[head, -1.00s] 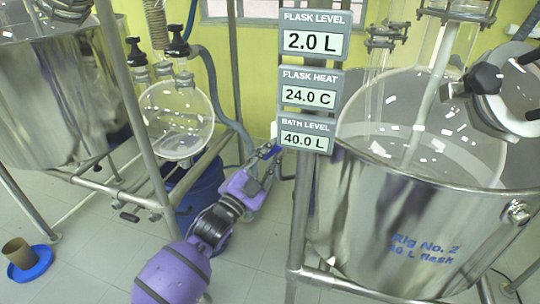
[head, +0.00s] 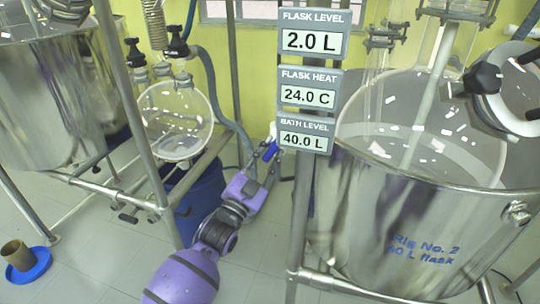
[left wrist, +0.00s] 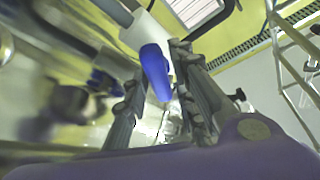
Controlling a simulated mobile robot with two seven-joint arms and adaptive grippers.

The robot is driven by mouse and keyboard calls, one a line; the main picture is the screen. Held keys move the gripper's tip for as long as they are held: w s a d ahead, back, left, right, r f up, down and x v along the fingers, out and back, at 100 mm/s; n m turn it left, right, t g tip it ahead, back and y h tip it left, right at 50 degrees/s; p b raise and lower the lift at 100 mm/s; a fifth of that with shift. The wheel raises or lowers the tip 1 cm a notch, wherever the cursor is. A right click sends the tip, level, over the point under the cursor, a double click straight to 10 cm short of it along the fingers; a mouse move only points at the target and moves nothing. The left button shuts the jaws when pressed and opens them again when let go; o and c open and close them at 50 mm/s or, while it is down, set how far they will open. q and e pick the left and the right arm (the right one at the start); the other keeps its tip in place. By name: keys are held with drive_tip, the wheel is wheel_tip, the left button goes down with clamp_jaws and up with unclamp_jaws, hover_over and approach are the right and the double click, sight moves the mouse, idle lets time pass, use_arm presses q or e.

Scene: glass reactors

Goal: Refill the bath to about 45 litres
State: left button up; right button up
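The bath is the steel vessel of Rig No. 2 (head: 345,215) at the right of the head view, with a glass flask (head: 400,145) inside. Its bath level display (head: 302,138) reads 40.0 L. A blue valve handle (head: 270,151) on a pale fitting sits left of the bath, partly behind my gripper. It also shows in the left wrist view (left wrist: 154,70). My left gripper (head: 266,163) is at the handle. In the left wrist view its fingers are apart, one on each side of the handle; contact cannot be told. My right gripper is not in view.
Other displays read flask level 2.0 L (head: 311,42) and flask heat 24.0 C (head: 308,96). A round glass flask (head: 176,120) hangs over a blue bin (head: 199,200) left of my arm. Steel frame posts (head: 302,205) stand close to my gripper's right.

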use_arm(q)
drive_tip(key=shift+o, duration=0.9)
drive_tip(key=shift+a+r, duration=0.1)
drive_tip(key=shift+r, duration=0.1)
drive_tip(key=shift+f, duration=0.15)
drive_tip(key=shift+s+f, duration=0.1)
drive_tip(key=v, duration=1.1)
drive_tip(key=shift+s+a, duration=0.15)
drive_tip(key=shift+s, duration=0.15)
idle(5.2)
